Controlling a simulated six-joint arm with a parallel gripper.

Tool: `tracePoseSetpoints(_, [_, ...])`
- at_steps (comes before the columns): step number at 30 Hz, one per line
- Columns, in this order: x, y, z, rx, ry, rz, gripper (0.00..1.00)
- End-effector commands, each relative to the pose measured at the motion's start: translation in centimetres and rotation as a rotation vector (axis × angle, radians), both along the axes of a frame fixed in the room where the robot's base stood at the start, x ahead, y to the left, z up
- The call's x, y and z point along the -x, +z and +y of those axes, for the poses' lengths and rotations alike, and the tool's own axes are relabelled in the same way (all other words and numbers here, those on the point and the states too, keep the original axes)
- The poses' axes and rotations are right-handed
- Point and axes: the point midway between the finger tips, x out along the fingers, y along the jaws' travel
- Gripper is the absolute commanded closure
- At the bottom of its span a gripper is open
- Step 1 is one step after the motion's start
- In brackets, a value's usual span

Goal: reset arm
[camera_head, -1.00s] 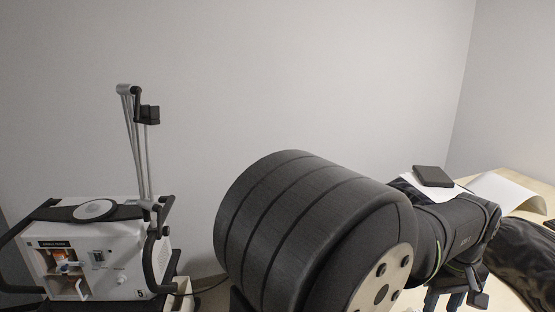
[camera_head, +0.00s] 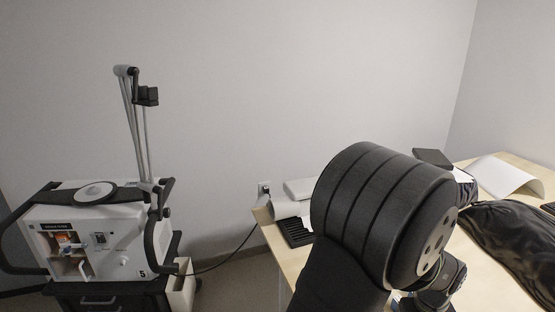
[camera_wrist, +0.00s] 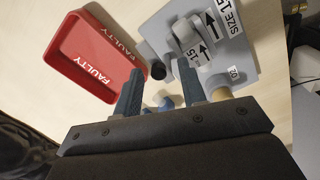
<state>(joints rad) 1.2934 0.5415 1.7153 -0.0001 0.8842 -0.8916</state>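My arm fills the right middle of the head view, its dark rounded joint standing over the table; the gripper's fingers cannot be made out there. In the wrist view my gripper (camera_wrist: 160,92) shows two blue fingers held apart, with nothing clamped between them. Past the fingertips lie a red tray (camera_wrist: 88,88) marked FAULTY, at left, and a grey fixture (camera_wrist: 232,62) marked SIZE 15, at right. Small dark and blue pieces show between and just past the fingers; I cannot tell what they are.
A white ventilator (camera_head: 92,240) with a tall jointed arm stands on a cart at left. A white bin (camera_head: 181,287) is beside it. The wooden table (camera_head: 502,255) holds a black keyboard (camera_head: 295,231), curled white paper (camera_head: 500,177), a dark box (camera_head: 432,157) and a black bag (camera_head: 515,240).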

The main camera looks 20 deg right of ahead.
Motion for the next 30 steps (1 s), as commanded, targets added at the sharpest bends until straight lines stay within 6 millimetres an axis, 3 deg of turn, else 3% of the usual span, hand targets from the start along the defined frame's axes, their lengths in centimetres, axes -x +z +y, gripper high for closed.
tracePoseSetpoints(30, [-0.8, 0.1, 1.4, 0.000, -0.812, 0.000, 0.62])
